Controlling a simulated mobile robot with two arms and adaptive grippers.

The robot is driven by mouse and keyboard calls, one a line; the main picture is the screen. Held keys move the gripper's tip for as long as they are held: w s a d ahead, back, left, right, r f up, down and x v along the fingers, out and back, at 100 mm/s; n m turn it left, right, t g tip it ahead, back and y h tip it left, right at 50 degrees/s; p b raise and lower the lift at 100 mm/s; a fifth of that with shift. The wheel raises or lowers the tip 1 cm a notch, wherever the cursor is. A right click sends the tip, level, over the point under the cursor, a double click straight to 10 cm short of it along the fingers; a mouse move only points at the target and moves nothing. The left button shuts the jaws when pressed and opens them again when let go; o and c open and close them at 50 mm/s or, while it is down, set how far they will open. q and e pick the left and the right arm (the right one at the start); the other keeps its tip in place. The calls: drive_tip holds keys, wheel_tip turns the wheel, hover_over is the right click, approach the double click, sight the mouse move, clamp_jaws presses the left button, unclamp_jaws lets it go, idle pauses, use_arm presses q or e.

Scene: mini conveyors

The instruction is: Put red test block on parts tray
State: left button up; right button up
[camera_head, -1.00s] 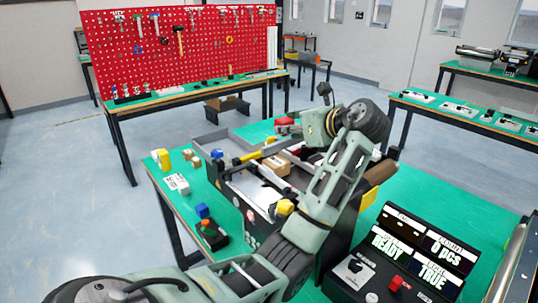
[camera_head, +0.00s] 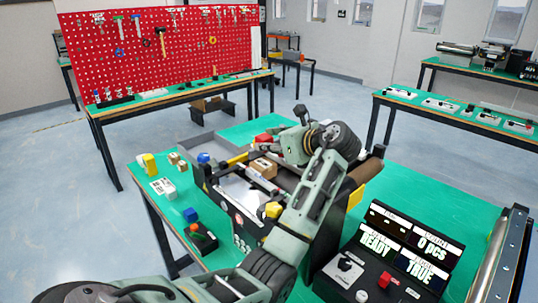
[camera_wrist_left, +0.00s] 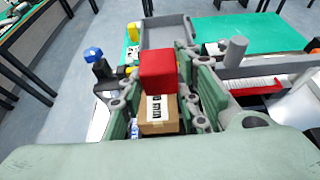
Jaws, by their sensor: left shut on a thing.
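The red test block (camera_head: 263,138) is at the fingertips of my left gripper (camera_head: 277,142), above the far side of the conveyor unit. In the left wrist view the red block (camera_wrist_left: 157,70) sits between the two green fingers, which are shut on it. A grey, shallow tray, seemingly the parts tray (camera_head: 197,145), lies on the green table to the left of the block; in the left wrist view the tray (camera_wrist_left: 166,33) shows beyond the block and looks empty there. My right gripper is not in view.
A cardboard box (camera_head: 264,167) is on the conveyor unit below the left gripper. A control box with displays (camera_head: 385,260) is at the front right. Green tabletop behind the tray is clear.

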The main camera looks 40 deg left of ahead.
sight(269, 164)
use_arm(q)
wheel_tip(269, 164, down, 3)
drive_tip(key=p, duration=0.2)
drive_tip(key=shift+s+d+p, duration=0.15)
drive_tip(key=shift+p, duration=0.15)
clamp_jaws()
drive_tip(key=shift+f, duration=0.3)
drive_tip(key=shift+a+f, duration=0.15)
drive_tip(key=shift+a, duration=0.15)
drive_tip(key=shift+d, duration=0.15)
drive_tip(key=shift+f+p, duration=0.15)
drive_tip(key=shift+p, duration=0.2)
drive_tip(key=o, duration=1.1)
unclamp_jaws()
drive_tip(key=shift+c, duration=0.2)
drive_tip(key=shift+o, duration=0.5)
